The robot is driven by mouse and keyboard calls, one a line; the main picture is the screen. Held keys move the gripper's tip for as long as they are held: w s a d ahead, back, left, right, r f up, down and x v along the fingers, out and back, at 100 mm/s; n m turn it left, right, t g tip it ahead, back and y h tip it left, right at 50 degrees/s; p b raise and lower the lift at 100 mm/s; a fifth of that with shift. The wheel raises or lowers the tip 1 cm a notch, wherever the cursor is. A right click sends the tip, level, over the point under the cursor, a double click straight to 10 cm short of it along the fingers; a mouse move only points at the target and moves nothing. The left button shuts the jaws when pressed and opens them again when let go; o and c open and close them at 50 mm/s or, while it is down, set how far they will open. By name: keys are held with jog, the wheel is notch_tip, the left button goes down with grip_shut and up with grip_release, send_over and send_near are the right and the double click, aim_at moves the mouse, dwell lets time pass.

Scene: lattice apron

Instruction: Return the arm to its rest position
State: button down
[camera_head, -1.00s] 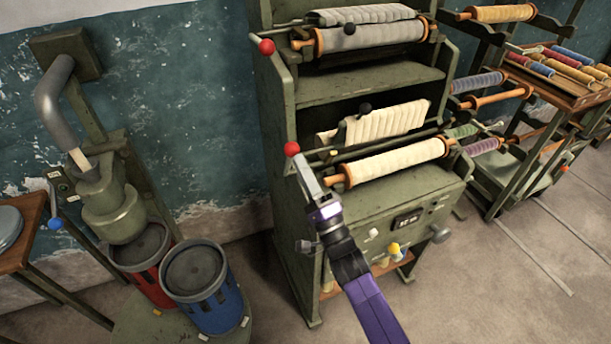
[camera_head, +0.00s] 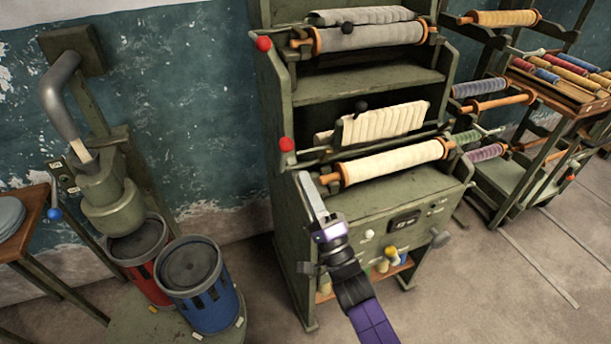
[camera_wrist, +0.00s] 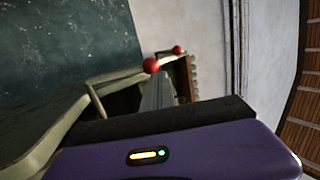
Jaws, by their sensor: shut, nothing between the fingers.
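My purple and black arm reaches up from the bottom of the head view. My gripper (camera_head: 304,176) is shut and empty, with its grey fingers pointing up in front of the left side of a green machine (camera_head: 360,78). The fingertips are just below and right of the machine's lower red knob (camera_head: 287,144). In the wrist view my gripper (camera_wrist: 157,76) points toward a red knob (camera_wrist: 151,65), with a second red knob (camera_wrist: 178,50) beyond. I cannot tell the exact gap between fingers and knob.
Cream (camera_head: 394,162) and grey (camera_head: 369,36) cloth rolls sit on the machine. A rack of thread spools (camera_head: 484,88) stands at right. Red (camera_head: 141,262) and blue (camera_head: 206,302) drums stand at lower left. The floor (camera_head: 520,270) at lower right is clear.

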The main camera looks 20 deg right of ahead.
jog(key=s+r+b+v, duration=0.1)
jog(key=v, duration=0.7)
jog(key=shift+r, duration=0.35)
jog(key=s+f+n+g+h, duration=0.1)
jog(key=s+n+g, duration=0.3)
jog(key=s, duration=1.4)
jog(key=s+f+n+g+h, duration=0.1)
jog(key=s+n+g, duration=0.4)
jog(key=s+n, duration=0.6)
jog(key=s+h, duration=0.1)
jog(key=s, duration=0.6)
jog(key=shift+d+f+n+g, duration=0.3)
jog(key=shift+d+f, duration=0.1)
